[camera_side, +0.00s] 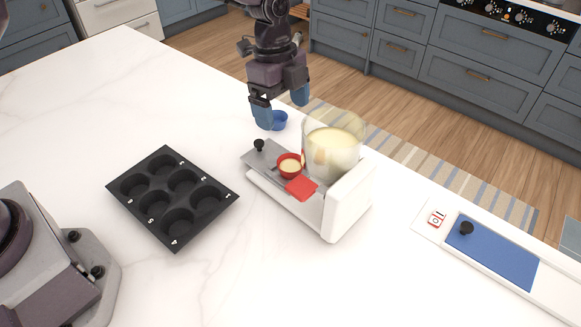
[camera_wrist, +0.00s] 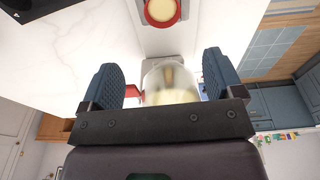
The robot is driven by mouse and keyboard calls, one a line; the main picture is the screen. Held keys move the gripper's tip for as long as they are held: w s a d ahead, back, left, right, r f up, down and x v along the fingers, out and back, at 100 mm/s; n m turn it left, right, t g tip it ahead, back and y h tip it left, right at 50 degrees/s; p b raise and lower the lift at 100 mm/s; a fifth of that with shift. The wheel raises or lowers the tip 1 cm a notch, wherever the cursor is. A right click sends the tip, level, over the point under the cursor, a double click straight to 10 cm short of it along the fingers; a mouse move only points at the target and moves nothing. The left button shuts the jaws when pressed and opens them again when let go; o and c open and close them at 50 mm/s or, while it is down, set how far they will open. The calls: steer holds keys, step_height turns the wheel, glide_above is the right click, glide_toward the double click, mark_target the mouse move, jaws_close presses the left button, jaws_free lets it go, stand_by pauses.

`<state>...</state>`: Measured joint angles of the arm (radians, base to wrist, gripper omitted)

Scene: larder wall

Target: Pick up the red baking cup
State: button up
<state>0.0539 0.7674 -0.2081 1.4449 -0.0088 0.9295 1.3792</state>
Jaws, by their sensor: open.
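The red baking cup (camera_side: 284,173) holds pale yellow batter and stands upright on the grey plate of the white dispenser. It also shows at the top edge of the wrist view (camera_wrist: 162,26), partly cut off by the frame. My gripper (camera_side: 281,108) is open and empty, with its blue fingers pointing down. It is above and behind the red cup, not touching it. In the wrist view the fingers (camera_wrist: 159,62) are wide apart, with the cup beyond their tips.
The dispenser (camera_side: 348,200) carries a clear batter jug (camera_side: 334,150) close beside the cup, plus a red flap (camera_side: 301,187) and black knob (camera_side: 259,145). A dark muffin tin (camera_side: 172,197) lies left; a blue panel (camera_side: 492,250) right.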

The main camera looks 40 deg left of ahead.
steer(key=m, duration=0.2)
glide_above(290, 160)
steer(key=s, duration=0.2)
steer(key=f, duration=0.6)
steer(key=shift+w+d+f, duration=0.15)
steer(key=shift+d+f, duration=0.05)
steer(key=shift+f, duration=0.2)
steer(key=shift+w+d+f, duration=0.1)
steer(key=shift+d+f, duration=0.1)
steer(key=shift+f, duration=1.3)
steer(key=shift+w+d+f, duration=0.1)
steer(key=shift+d+f, duration=0.1)
steer(key=shift+f, duration=1.3)
steer(key=shift+c, duration=0.2)
steer(key=c, duration=1)
